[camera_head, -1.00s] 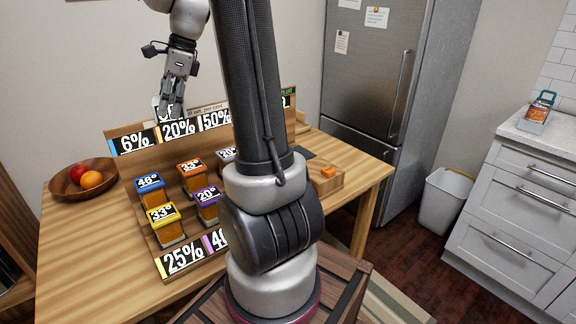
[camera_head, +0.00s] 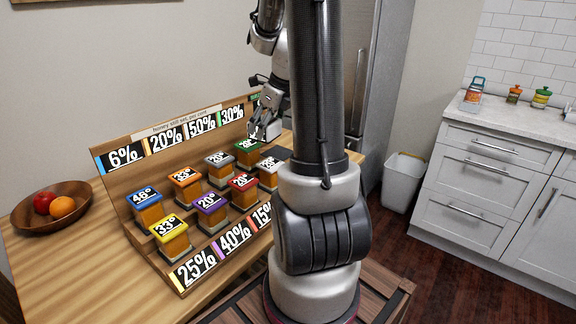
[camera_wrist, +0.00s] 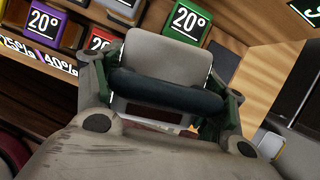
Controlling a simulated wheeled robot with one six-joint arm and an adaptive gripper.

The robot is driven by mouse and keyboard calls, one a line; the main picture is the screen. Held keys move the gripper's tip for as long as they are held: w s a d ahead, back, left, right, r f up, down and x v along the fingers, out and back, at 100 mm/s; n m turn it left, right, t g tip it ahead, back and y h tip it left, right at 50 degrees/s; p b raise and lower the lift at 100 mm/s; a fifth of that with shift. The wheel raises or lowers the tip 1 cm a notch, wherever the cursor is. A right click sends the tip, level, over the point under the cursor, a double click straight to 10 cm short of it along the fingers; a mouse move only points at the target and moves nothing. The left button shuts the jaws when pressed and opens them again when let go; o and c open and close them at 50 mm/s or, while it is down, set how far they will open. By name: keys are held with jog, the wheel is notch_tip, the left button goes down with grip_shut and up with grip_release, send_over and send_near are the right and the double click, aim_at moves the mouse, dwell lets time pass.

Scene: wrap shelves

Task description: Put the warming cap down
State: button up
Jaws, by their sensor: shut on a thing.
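My gripper (camera_head: 264,132) hangs low over the back right of the stepped wooden rack (camera_head: 120,178), beside the green-lidded jar (camera_head: 247,146). In the wrist view my gripper (camera_wrist: 165,95) is shut on a pale grey, rounded-square piece (camera_wrist: 165,58) with a thick dark band (camera_wrist: 165,92). I take this piece for the warming cap; in the head view it cannot be told from my fingers. In the wrist view a purple label (camera_wrist: 45,22), a red label (camera_wrist: 101,42) and a green label (camera_wrist: 187,18) lie beyond it. What is under the cap is mostly hidden.
Several jars with coloured lids stand on the rack close together, such as the blue one (camera_head: 145,198) and yellow one (camera_head: 168,228). A fruit bowl (camera_head: 30,222) is at left. The fridge (camera_head: 388,90) and white bin (camera_head: 402,180) are at right.

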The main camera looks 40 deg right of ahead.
jog(key=shift+s+d+m, duration=0.1)
jog(key=shift+d+m, duration=0.3)
jog(key=shift+d, duration=0.1)
jog(key=shift+w+d+f+m+h, duration=0.1)
jog(key=shift+w+d+m+h, duration=0.1)
jog(key=shift+d+m+h, duration=0.25)
notch_tip(320, 180, down, 10)
jog(key=shift+r, duration=0.1)
jog(key=o, duration=1.4)
jog(key=shift+o, duration=0.2)
